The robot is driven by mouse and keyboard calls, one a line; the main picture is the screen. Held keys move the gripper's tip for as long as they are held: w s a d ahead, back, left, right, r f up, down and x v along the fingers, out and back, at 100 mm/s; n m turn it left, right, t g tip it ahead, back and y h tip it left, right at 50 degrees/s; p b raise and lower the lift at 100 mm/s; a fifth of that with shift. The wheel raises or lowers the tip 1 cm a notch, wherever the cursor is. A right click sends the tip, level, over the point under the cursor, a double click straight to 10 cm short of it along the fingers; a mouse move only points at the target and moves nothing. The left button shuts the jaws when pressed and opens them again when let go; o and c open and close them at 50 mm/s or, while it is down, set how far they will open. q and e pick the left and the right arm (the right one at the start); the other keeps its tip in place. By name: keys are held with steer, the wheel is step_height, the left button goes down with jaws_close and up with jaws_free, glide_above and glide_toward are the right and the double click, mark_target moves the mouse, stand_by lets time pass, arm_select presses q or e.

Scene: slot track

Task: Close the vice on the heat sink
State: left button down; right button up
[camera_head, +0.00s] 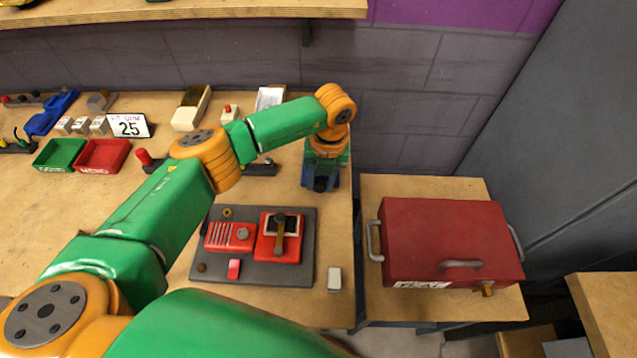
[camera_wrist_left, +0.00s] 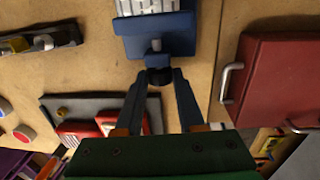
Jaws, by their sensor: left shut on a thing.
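The blue vice (camera_wrist_left: 170,43) is at the top of the left wrist view, with a screw running from its jaw towards me. The pale, finned heat sink (camera_wrist_left: 150,6) shows at the top edge, against the blue jaw; any gap between them is hard to tell. My left gripper (camera_wrist_left: 159,82) is shut on the dark knob (camera_wrist_left: 159,75) at the screw's near end. In the head view my left gripper (camera_head: 320,184) points down near the bench's right edge, and my wrist hides most or all of the vice. My right gripper is not in view.
A dark board (camera_head: 257,278) with red fixtures lies on the bench in front of my left gripper. A red toolbox (camera_head: 450,240) stands on a lower table to the right. Green (camera_head: 60,154) and red (camera_head: 103,155) trays sit at the left. A small pale block (camera_head: 334,278) lies right of the board.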

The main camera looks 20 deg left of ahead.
arm_select(q)
steer(key=shift+d+f+y+b, duration=0.1)
steer(key=shift+d+y+b, duration=0.1)
steer(key=shift+y+b, duration=0.85)
steer(key=c, duration=0.8)
jaws_free()
steer(key=b+v, duration=0.1)
steer(key=v, duration=0.2)
steer(key=b+v, duration=0.1)
steer(key=v, duration=0.3)
steer(key=shift+w, duration=0.25)
steer(key=shift+a, duration=0.1)
